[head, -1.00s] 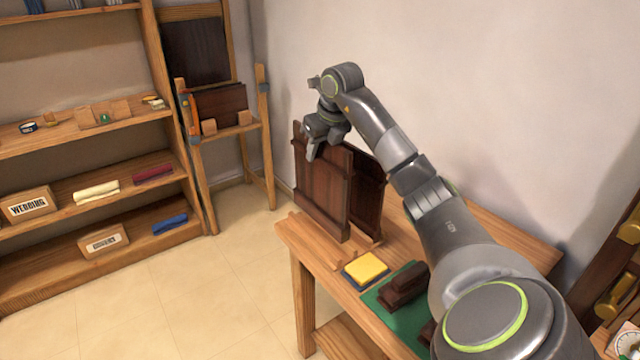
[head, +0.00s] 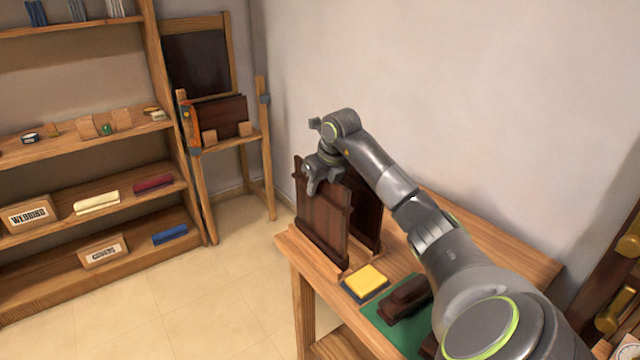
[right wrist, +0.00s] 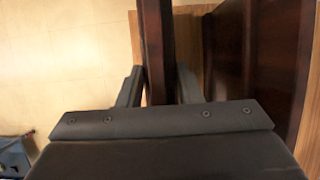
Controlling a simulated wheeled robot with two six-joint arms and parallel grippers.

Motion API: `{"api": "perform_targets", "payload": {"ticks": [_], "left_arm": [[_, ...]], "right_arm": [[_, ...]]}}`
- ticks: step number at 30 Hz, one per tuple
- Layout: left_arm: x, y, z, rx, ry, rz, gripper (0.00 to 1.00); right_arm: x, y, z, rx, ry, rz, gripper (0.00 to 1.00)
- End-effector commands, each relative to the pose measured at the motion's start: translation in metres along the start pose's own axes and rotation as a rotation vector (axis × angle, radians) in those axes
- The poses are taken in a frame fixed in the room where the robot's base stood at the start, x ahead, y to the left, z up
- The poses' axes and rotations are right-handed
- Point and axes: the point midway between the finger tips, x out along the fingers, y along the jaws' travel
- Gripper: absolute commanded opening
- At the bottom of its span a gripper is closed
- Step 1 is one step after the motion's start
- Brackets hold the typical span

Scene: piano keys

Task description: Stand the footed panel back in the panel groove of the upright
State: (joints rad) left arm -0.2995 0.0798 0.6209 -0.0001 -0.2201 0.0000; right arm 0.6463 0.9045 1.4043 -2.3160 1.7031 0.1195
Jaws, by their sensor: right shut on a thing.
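A dark brown panel (head: 322,225) with raised battens stands upright at the near-left end of the wooden table in the head view. My right gripper (head: 318,188) is shut on its upper edge. In the right wrist view the held panel (right wrist: 157,55) runs between the two fingers. Its lower edge is at or just above a light wood strip on the table; I cannot tell whether it touches. A second dark panel (head: 367,210) stands just behind it, partly hidden, and also shows in the right wrist view (right wrist: 265,50). My left gripper is out of view.
A yellow block on a blue base (head: 366,280) and dark blocks (head: 405,297) on a green mat (head: 378,317) lie on the table (head: 480,225). A wooden stand (head: 262,150) with dark boards and a shelf unit (head: 70,145) are at left. The floor between is clear.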

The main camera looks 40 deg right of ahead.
Motion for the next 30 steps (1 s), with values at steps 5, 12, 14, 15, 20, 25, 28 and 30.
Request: {"api": "perform_targets", "payload": {"ticks": [5, 12, 14, 15, 20, 25, 28, 30], "left_arm": [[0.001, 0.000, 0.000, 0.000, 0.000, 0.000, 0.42], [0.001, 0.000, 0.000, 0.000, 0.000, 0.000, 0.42], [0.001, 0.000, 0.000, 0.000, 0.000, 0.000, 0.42], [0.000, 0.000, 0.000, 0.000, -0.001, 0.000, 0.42], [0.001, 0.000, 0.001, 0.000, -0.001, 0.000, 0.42], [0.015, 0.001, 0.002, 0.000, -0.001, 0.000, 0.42], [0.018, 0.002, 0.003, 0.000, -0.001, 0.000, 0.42], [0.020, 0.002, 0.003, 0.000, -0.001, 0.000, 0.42]], "right_arm": [[0.001, 0.000, -0.001, 0.000, 0.000, 0.000, 0.48], [0.001, 0.000, -0.001, 0.000, 0.000, 0.000, 0.54], [0.001, 0.000, 0.000, 0.000, 0.000, 0.000, 0.54], [0.000, 0.000, 0.000, 0.000, 0.000, 0.000, 0.54], [-0.011, -0.001, 0.002, 0.000, -0.003, -0.002, 0.54], [-0.045, -0.005, -0.002, -0.001, -0.006, -0.006, 0.54], [-0.072, -0.005, -0.002, -0.001, -0.006, -0.004, 0.54], [-0.090, -0.005, -0.002, -0.001, -0.006, -0.004, 0.54]]}}
